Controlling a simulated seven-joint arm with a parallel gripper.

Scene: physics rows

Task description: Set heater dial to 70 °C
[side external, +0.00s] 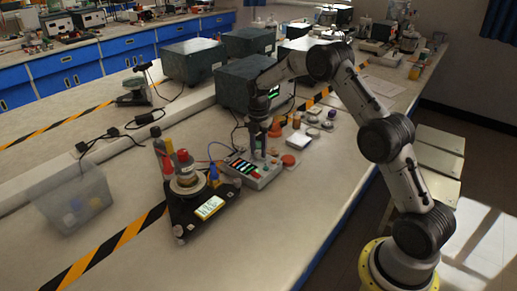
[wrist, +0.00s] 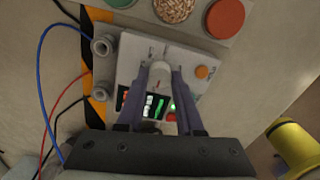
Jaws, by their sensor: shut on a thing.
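The heater control box (side external: 262,178) is a light grey unit on the bench, and it also fills the middle of the wrist view (wrist: 205,63). Its pale round dial (wrist: 160,74) sits between my two fingertips. My gripper (wrist: 160,68) points down onto the box, with its fingers closed on the dial's sides. In the side view my gripper (side external: 259,150) stands over the box, and the dial is hidden there. A dark display (wrist: 150,103) with white and green marks is partly covered by the fingers. Its reading and the dial's setting are not legible.
An orange button (wrist: 202,72) lies right of the dial. Blue and red cables run left of the box. A black stand with a lit display (side external: 209,207) and bottles stands in front-left. Orange and white discs lie behind. Bench front-right is clear.

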